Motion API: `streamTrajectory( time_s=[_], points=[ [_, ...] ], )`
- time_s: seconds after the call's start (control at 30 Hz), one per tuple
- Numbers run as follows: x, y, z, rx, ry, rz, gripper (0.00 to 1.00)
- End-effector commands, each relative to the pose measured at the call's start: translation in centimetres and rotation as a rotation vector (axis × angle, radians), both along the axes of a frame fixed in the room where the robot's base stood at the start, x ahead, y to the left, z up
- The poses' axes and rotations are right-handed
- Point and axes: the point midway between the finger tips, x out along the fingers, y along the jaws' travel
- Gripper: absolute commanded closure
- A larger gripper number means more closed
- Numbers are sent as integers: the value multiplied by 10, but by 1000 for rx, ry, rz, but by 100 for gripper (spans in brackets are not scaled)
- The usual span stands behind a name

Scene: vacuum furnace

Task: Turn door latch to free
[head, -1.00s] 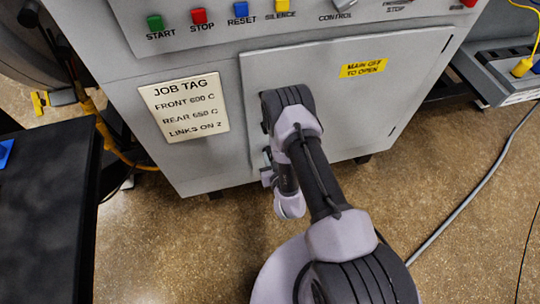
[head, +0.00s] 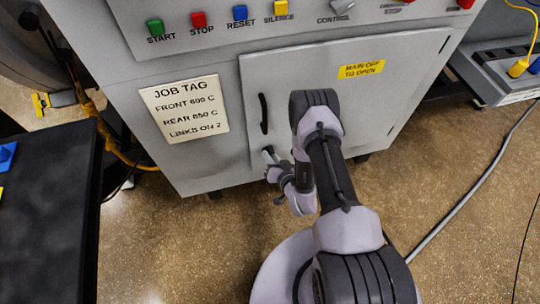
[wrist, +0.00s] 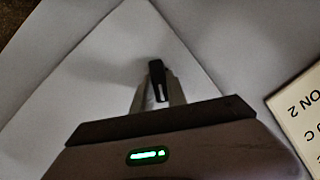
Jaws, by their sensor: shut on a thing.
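The grey cabinet door (head: 360,112) is closed, with a black vertical handle (head: 263,113) near its left edge. My gripper (head: 270,163) is at the door's lower left, below that handle. In the wrist view, my gripper (wrist: 157,92) has its two fingers on either side of a small dark latch (wrist: 157,72) and is shut on it. The latch stands out from the pale door face. The fingers hide its lower part, and in the head view my gripper and wrist largely hide it.
A job tag (head: 184,109) is left of the door; a yellow label (head: 362,71) is on it. Control buttons (head: 240,13) line the panel above. A dark table (head: 45,225) stands at left. A grey cable (head: 470,195) crosses the floor at right.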

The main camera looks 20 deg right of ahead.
Motion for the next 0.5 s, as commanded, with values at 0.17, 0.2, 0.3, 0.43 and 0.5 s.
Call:
streamTrajectory(
  time_s=[0.17,0.2,0.3,0.43,0.5],
  points=[
    [1,-2,0,163,-4,-1,100],
    [2,-2,0,201,-5,-1,100],
    [1,-3,-1,296,-4,-1,100],
    [1,-3,-1,419,-5,-1,100],
    [1,-3,-2,484,-5,0,100]
  ],
)
